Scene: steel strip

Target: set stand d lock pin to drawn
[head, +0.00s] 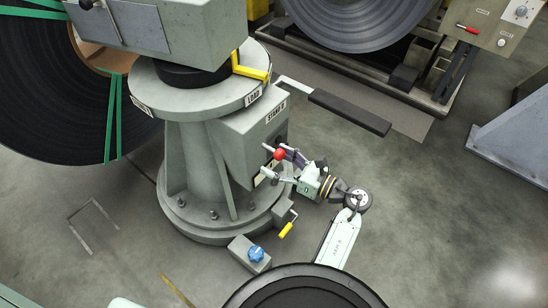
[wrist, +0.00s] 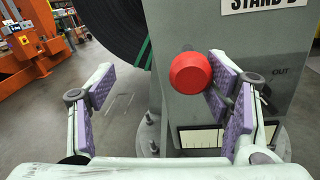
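The stand D pedestal (head: 235,150) is grey-green, with a "STAND D" label on its box. A red knob (head: 280,154), apparently the lock pin's, sticks out from the box's face. In the wrist view the red knob (wrist: 190,72) is in front of the face, nearer the right finger. "OUT" is printed on the face to its right. My gripper (head: 273,163) is at the box face, and in the wrist view my gripper (wrist: 160,82) is open, fingers wide apart. The knob appears between them with a gap to the left finger; contact with the right finger cannot be told. The pin's shaft is hidden.
A yellow-handled lever (head: 287,229) and a box with a blue knob (head: 256,253) sit low by the pedestal's base. A yellow bracket (head: 250,67) is on its top plate. A large dark coil (head: 60,90) stands left.

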